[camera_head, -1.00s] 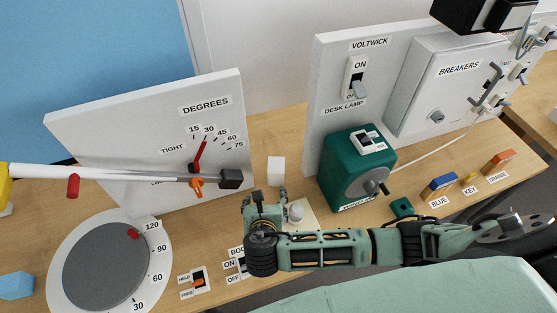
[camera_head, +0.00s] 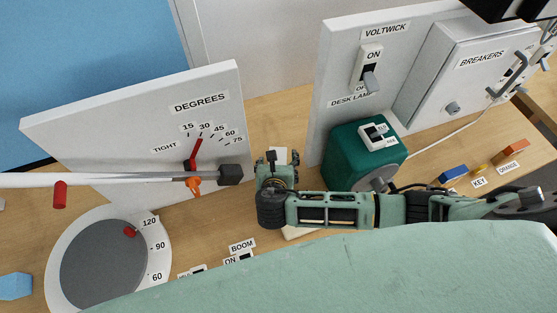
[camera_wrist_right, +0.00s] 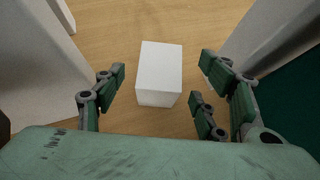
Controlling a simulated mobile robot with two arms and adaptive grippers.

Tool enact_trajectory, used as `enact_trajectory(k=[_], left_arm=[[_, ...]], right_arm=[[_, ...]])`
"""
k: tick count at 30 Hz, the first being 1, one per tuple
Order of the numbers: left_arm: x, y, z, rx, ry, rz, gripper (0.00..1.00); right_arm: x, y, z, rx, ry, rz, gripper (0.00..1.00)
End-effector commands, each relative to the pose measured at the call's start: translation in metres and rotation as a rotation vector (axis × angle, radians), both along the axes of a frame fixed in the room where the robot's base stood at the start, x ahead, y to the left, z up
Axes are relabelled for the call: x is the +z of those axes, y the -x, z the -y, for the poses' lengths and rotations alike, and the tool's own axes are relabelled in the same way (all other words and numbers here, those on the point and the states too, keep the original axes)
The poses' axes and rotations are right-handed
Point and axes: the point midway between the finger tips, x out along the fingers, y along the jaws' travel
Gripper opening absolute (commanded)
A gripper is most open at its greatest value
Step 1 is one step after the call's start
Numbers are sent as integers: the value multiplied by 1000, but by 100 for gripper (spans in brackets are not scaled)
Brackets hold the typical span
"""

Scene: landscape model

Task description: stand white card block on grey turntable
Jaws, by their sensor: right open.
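The white card block (camera_wrist_right: 160,73) stands on the wooden table between the open fingers of my right gripper (camera_wrist_right: 160,92) in the right wrist view; the fingers show apart from its sides. In the head view the block (camera_head: 280,153) is mostly hidden behind my right gripper (camera_head: 277,168). The grey turntable (camera_head: 95,265) lies at the lower left of the head view, with a red mark and a white ring of degree numbers. Nothing stands on its visible part. My left gripper is not in view.
A white boom (camera_head: 120,180) with a dark end reaches over the table above the turntable, before the DEGREES panel (camera_head: 90,120). A green box (camera_head: 350,155) and the VOLTWICK panel (camera_head: 340,60) stand right of the block. A blue block (camera_head: 15,286) lies left of the turntable.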

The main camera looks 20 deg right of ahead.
Motion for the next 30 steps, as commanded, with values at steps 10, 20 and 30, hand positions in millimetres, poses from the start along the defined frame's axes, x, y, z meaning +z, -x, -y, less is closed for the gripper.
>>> enact_trajectory(k=[10, 20, 30], left_arm=[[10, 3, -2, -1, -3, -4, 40], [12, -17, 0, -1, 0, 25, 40], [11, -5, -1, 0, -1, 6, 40]], right_arm=[[-30, -26, 10, 0, 3, 0, 65], [-34, -30, 12, 1, 1, -1, 65], [-34, -30, 12, 1, 1, -1, 35]])
